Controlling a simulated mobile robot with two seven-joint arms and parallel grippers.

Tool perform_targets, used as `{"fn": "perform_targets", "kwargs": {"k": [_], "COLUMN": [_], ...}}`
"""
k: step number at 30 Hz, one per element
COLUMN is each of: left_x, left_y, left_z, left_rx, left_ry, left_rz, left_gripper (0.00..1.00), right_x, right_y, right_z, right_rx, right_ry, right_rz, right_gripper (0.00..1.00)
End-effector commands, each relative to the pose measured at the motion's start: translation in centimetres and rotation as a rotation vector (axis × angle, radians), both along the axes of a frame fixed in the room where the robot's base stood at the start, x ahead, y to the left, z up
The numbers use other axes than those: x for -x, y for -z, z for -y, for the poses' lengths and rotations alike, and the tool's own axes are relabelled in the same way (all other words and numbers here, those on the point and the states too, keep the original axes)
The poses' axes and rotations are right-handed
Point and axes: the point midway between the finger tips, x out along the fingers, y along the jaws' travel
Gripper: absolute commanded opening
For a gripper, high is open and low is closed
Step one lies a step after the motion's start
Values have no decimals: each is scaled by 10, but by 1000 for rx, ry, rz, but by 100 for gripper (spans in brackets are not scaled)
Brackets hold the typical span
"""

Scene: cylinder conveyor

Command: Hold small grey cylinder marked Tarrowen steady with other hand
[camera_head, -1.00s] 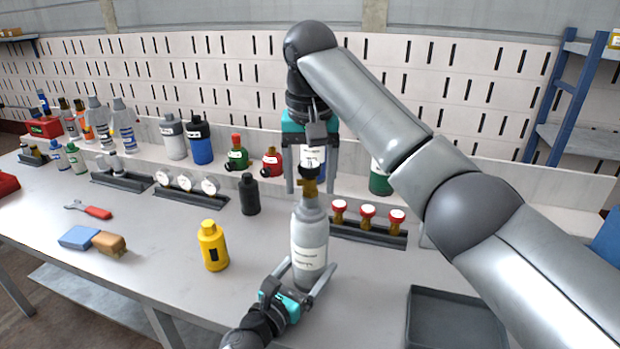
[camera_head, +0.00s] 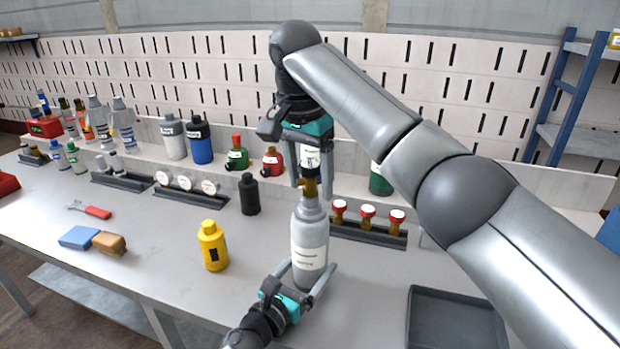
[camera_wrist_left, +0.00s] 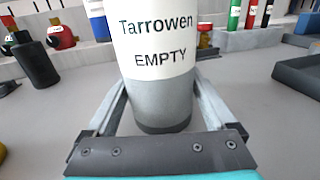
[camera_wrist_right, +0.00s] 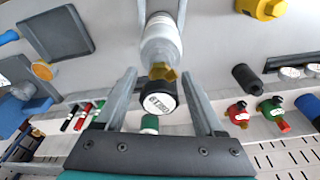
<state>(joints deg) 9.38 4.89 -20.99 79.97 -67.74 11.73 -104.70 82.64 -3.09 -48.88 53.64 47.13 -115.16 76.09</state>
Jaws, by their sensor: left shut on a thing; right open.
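The small grey cylinder (camera_head: 310,235) stands upright near the front of the bench, with a brass valve (camera_head: 309,188) and a dark knob on top. Its white label reads "Tarrowen EMPTY" in the left wrist view (camera_wrist_left: 158,45). My left gripper (camera_head: 309,274) is shut on the cylinder's lower body, one finger on each side. My right gripper (camera_head: 311,186) points down above the cylinder, open, its fingers on either side of the knob and valve. The right wrist view shows the black knob (camera_wrist_right: 157,103) with a white top between the spread fingers, with gaps visible.
A yellow bottle (camera_head: 212,246) and a black bottle (camera_head: 249,194) stand to the left. Bench around the cylinder is clear.

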Motion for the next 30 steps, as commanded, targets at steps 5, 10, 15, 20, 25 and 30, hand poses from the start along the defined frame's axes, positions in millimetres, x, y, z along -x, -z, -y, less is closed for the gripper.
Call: {"fn": "perform_targets", "kwargs": {"k": [5,10,15,20,25,30], "left_x": [0,0,0,0,0,0], "left_y": [1,1,1,1,1,1], "left_z": [0,0,0,0,0,0], "left_rx": [-1,-1,-1,-1,-1,-1], "left_ry": [0,0,0,0,0,0], "left_rz": [-1,-1,-1,-1,-1,-1], "left_gripper": [22,22,22,22,22,22], "right_x": [0,0,0,0,0,0], "right_y": [0,0,0,0,0,0], "right_z": [0,0,0,0,0,0], "right_rx": [-1,0,0,0,0,0], "right_ry": [51,49,49,48,48,48], "right_rz": [0,0,0,0,0,0], "right_gripper": [71,71,71,66,47,28]}}
